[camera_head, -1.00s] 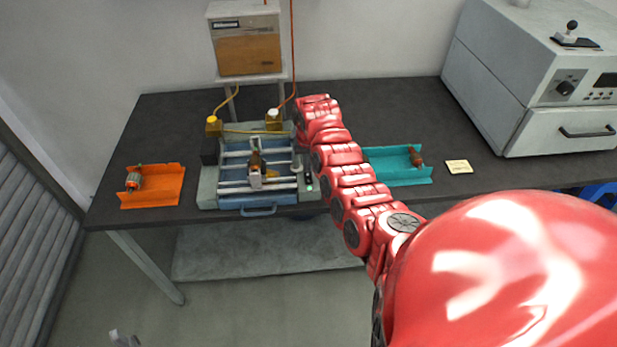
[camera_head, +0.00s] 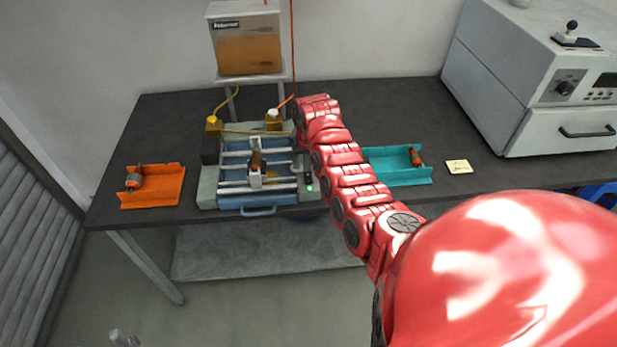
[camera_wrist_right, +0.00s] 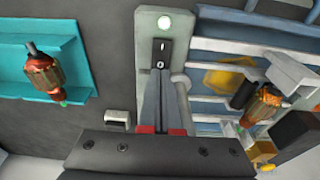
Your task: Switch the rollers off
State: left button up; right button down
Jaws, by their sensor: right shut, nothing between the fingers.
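The roller machine (camera_head: 208,187) stands at the table's front, with an armature (camera_head: 256,162) between its rollers. On its right side a lamp (camera_head: 309,188) glows green; it also shows in the right wrist view (camera_wrist_right: 164,22). Below it there, a black rocker switch (camera_wrist_right: 162,50) carries I and O marks. My right gripper (camera_wrist_right: 160,76) is shut and empty, its tips at the O end of the switch; I cannot tell whether they touch. A small grey tip (camera_head: 122,338) at the bottom edge may be my left gripper.
An orange tray (camera_head: 165,187) with an armature lies left of the machine. A teal tray (camera_head: 395,168) with another lies to the right, beside a yellow note (camera_head: 459,167). A box on a stand (camera_head: 246,45) is behind, and a large grey cabinet (camera_head: 500,75) stands at right.

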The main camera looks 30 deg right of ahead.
aim_at(308, 174)
jog(key=shift+f+b, duration=0.5)
jog(key=shift+f, duration=0.4)
dwell(0.5)
jog(key=shift+r, duration=0.1)
jog(key=shift+r+p, duration=0.45)
jog(key=shift+r, duration=3)
